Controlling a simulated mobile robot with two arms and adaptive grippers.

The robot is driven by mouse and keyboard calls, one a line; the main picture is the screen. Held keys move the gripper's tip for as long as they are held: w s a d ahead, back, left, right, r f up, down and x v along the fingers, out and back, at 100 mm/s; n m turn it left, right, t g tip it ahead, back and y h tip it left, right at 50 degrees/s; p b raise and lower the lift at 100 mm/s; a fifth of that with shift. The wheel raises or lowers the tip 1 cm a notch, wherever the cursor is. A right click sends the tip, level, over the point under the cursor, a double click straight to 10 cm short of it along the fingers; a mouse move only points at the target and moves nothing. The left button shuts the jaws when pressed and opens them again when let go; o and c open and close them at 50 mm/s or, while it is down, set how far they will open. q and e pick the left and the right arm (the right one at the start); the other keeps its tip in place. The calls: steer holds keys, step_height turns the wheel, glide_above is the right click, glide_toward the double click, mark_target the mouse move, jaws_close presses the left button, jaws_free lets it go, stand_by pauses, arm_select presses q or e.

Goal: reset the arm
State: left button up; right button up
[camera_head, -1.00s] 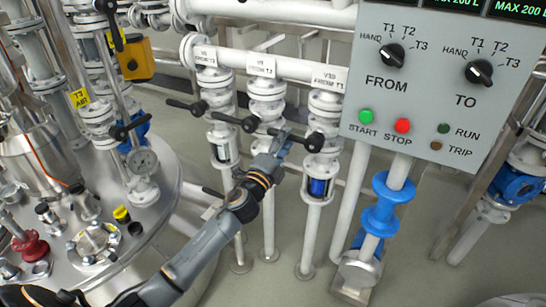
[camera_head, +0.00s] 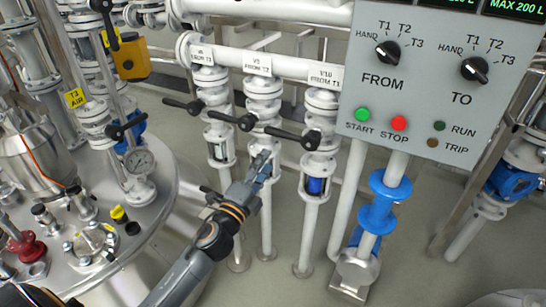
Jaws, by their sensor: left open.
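My left arm comes in from the lower left, and its left gripper (camera_head: 262,163) is in front of the middle valve column, below the black lever of the valve labelled V9 (camera_head: 256,65). The gripper is open, with nothing seen between its fingers. Whether it touches the pipe behind it I cannot tell. The left valve column (camera_head: 221,150) and the right valve column, labelled V10 (camera_head: 322,77), stand on either side. My right gripper is not in view.
A grey control panel (camera_head: 408,106) with two knobs, a green start button (camera_head: 362,114) and a red stop button (camera_head: 399,123) hangs at upper right. A steel vessel (camera_head: 150,255) with gauge (camera_head: 139,161) fills the left. Blue-fitted pipework (camera_head: 378,215) stands below the panel. Floor shows between pipes.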

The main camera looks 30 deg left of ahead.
arm_select(q)
step_height(320, 180, down, 15)
steer(key=s+a+n+g+y, duration=0.2)
steer(key=s+n+g+y, duration=0.15)
steer(key=n, duration=0.25)
steer(key=s+d+f+n+g, duration=0.1)
steer(key=s+f+n+g, duration=0.4)
steer(key=f, duration=0.6)
steer(key=s+d+f+n+g, duration=0.1)
steer(key=s+d+f+g, duration=0.15)
steer(key=s+f, duration=0.65)
steer(key=s+d+f+n+g+h, duration=0.1)
steer(key=s+d+f+n+g, duration=0.2)
steer(key=s+f, duration=0.45)
steer(key=s+d+f+n+g+h, duration=0.1)
steer(key=s+d+f+g+h, duration=0.2)
steer(key=s+f, duration=0.45)
steer(key=s+a+r+g+y+p, duration=0.1)
steer(key=s+a+r+g+p, duration=0.1)
steer(key=s+p, duration=1.3)
steer(key=shift+s+a+r, duration=0.45)
steer(key=shift+s+a, duration=0.1)
steer(key=shift+s, duration=0.2)
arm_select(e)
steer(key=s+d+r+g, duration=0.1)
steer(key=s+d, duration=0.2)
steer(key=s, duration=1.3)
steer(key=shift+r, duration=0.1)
